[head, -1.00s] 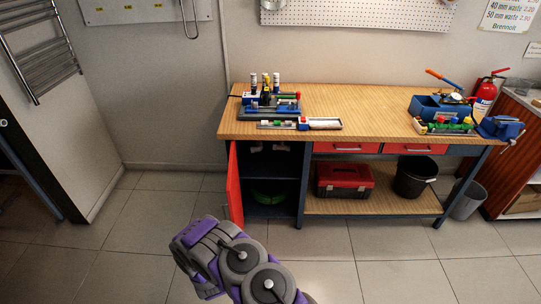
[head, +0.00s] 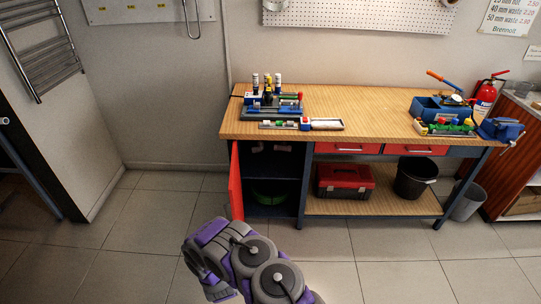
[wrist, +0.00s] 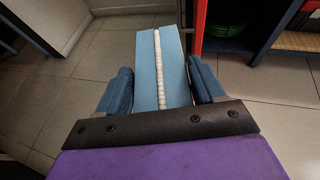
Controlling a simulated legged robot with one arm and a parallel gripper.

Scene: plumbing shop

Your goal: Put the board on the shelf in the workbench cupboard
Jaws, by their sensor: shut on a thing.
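My gripper (wrist: 161,72) is shut on a light blue board (wrist: 146,75) in the wrist view. The board points away from the wrist, and a white beaded strip runs along its middle. The head view shows my arm at the bottom, but the board cannot be made out there. The workbench cupboard (head: 299,205) is under the bench's left end, with its red door (head: 235,185) swung open to the left. A dark shelf (head: 275,181) divides it. Pale fittings show in the upper space and a green coil (head: 268,196) in the lower. The board is outside, in front of the cupboard.
The workbench (head: 365,115) carries trays, bottles and a blue vise (head: 500,128). A red toolbox (head: 345,180) and a black bucket (head: 415,177) stand on its lower deck. A grey bin (head: 467,202) stands at the right. The tiled floor before the cupboard is clear.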

